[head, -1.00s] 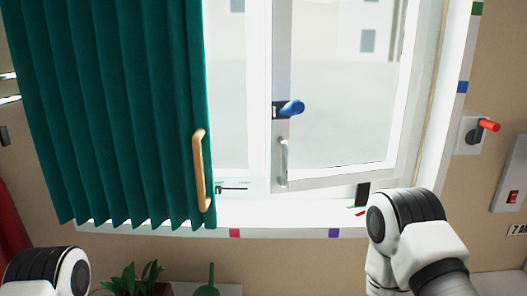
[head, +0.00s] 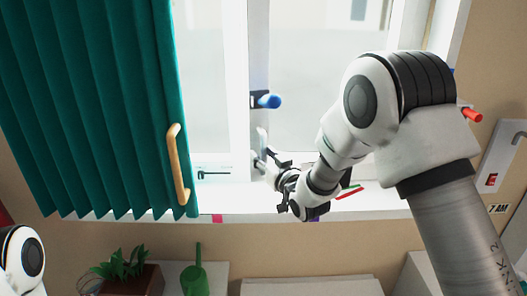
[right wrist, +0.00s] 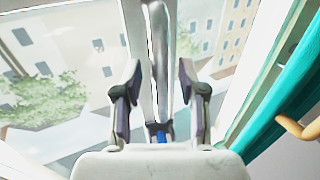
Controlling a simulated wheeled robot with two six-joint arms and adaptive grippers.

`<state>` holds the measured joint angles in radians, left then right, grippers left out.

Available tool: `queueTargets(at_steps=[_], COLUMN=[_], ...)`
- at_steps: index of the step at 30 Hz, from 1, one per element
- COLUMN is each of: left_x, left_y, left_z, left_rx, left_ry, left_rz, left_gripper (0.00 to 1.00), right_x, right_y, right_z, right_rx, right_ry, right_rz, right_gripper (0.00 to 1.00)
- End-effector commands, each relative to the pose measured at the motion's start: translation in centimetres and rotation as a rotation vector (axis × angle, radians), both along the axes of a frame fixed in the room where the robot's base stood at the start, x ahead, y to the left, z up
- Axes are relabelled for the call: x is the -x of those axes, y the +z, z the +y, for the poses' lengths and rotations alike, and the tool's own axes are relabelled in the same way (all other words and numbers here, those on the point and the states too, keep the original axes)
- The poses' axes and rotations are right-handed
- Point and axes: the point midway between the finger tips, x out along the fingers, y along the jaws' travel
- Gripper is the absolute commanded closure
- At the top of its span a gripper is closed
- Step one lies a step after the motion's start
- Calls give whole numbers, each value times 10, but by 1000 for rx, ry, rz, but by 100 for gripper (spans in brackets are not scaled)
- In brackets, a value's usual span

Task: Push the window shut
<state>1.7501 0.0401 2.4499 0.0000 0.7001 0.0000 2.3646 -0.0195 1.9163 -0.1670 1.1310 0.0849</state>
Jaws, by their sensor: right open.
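The window's right sash (head: 259,60) has a white frame, a blue-gripped latch handle (head: 268,101) and a grey upright pull handle (head: 261,140) below it. My right gripper (head: 268,164) is open at the lower end of the pull handle. In the right wrist view, a grey upright bar (right wrist: 159,50), likely this pull handle, stands between the two spread fingers; contact cannot be told. The blue latch grip (right wrist: 160,138) shows low between the fingers. My right arm hides the sash's lower right part. My left gripper is out of view.
A green curtain (head: 95,100) with a wooden handle (head: 178,165) hangs at the left. A red and green pen-like item (head: 350,191) lies on the sill (head: 385,203). A plant (head: 125,262) and a green watering can (head: 193,275) stand below. A red lever (head: 472,115) is right.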

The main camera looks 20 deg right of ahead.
Motion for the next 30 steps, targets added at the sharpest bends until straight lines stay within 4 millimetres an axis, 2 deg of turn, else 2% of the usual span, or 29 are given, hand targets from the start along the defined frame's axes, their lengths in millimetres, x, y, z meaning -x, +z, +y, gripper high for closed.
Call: queueTargets(at_steps=[7, 10, 11, 19, 27, 30], left_x=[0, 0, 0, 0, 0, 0], left_y=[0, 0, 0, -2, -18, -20], left_z=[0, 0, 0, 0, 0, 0], left_rx=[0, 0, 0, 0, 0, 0], left_ry=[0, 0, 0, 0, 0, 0], left_rz=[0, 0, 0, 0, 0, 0], left_gripper=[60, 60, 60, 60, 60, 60], right_x=[-2, -2, -2, -7, -59, -71], right_y=[-1, -1, -1, -2, -3, -1], right_z=[0, 0, 0, 0, 2, 1], right_rx=[-1, -1, -1, 1, 1, 0], right_ry=[0, 0, 0, -11, -127, -155], right_rz=[1, 1, 1, -1, -5, -3], right_gripper=[59, 94, 100, 100, 100, 100])
